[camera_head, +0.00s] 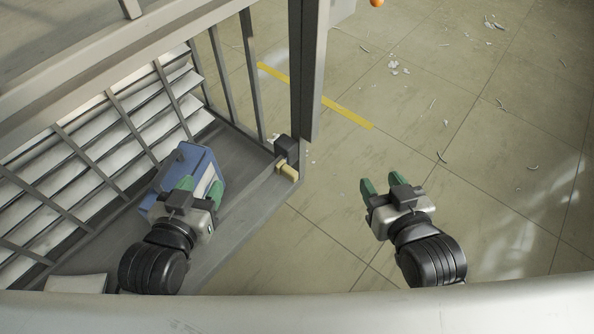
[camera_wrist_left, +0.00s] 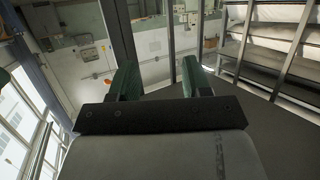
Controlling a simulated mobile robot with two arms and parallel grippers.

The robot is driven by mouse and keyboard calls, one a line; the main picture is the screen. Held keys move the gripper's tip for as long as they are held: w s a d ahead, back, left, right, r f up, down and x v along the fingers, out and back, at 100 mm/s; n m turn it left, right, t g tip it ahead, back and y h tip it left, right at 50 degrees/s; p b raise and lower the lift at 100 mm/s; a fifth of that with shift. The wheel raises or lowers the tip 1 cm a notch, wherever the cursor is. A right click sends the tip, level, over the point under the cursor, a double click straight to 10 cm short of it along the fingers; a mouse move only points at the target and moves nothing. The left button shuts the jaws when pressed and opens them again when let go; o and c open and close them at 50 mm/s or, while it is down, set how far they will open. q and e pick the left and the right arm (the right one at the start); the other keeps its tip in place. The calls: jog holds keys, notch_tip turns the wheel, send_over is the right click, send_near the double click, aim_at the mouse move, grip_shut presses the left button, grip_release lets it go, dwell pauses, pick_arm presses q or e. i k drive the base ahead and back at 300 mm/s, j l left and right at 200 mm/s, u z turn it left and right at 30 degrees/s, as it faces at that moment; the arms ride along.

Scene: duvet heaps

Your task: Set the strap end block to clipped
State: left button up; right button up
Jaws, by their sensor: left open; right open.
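A small dark block (camera_head: 286,148) sits at the corner of the grey shelf frame, by the foot of the upright post. A short yellow block (camera_head: 288,172) sits just below it on the frame's edge. I cannot tell which of the two is the strap end block, and no strap shows clearly. My left gripper (camera_head: 201,186) is open with green fingertips, over a blue box, left of both blocks. In the left wrist view its two fingers (camera_wrist_left: 160,78) stand apart with nothing between them. My right gripper (camera_head: 381,183) is open and empty over bare floor, right of the blocks.
A blue box (camera_head: 180,165) with pale contents stands on the dark deck (camera_head: 235,150). Grey bars and stacked pale folded layers (camera_head: 115,135) fill the left. A thick grey post (camera_head: 308,70) rises by the blocks. The tiled floor (camera_head: 480,150) at right is open, with scattered scraps.

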aim_at(282, 168)
jog(key=i+l+u, duration=0.1)
jog(key=u, duration=0.3)
jog(key=l+u, duration=0.55)
jog(key=u, duration=0.25)
jog(key=l+u, duration=0.15)
jog(key=l, duration=0.5)
jog(key=l+u, duration=0.15)
jog(key=l, duration=0.5)
jog(key=k+l+u, duration=0.1)
jog(key=l, duration=0.55)
jog(key=k+l+u, duration=0.15)
jog(key=l, duration=0.9)
jog(key=k+l, duration=0.1)
jog(key=l, duration=0.35)
